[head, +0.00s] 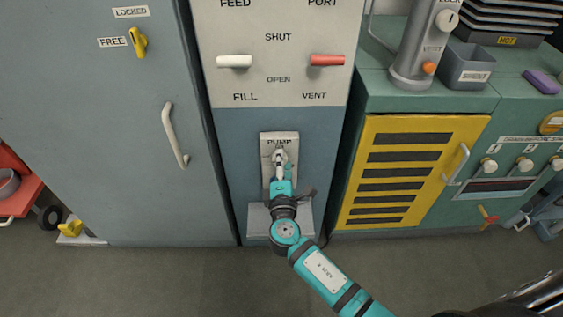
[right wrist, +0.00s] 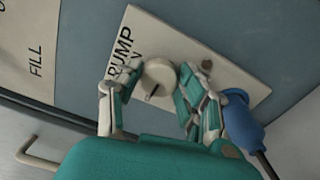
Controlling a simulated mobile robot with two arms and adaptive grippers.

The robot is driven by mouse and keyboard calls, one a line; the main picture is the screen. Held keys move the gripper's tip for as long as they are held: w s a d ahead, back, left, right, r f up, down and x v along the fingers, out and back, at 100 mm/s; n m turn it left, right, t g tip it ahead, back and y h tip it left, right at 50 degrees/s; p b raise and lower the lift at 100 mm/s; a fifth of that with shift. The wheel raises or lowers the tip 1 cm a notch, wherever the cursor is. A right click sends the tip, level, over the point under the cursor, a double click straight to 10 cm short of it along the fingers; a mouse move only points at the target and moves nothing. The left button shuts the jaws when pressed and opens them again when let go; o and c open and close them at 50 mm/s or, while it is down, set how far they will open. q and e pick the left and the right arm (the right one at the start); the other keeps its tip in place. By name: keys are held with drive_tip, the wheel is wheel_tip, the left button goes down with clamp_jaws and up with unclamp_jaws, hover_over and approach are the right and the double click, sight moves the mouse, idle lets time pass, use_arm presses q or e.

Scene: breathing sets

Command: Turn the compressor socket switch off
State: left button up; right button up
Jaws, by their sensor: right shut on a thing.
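The socket plate marked PUMP (head: 266,146) is on the blue lower front of the middle cabinet. In the right wrist view its round cream switch knob (right wrist: 158,75) shows a dark pointer line towards the lower left of the picture. My right gripper (head: 280,157) reaches the plate from below, its fingers shut on the knob from both sides. The fingers hide part of the lettering under PUMP. A blue plug (right wrist: 242,120) with a dark cable sits at the plate's lower end. My left gripper is not in view.
Above are a white FILL handle (head: 234,62) and a red VENT handle (head: 327,60). A grey locker with a pale handle (head: 175,135) stands left. A yellow louvred door (head: 408,170) and green bench stand right. The floor (head: 200,280) in front is clear.

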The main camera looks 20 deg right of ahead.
drive_tip(key=shift+f, duration=0.1)
idle(0.4)
drive_tip(key=o, duration=1.2)
drive_tip(key=v, duration=1.2)
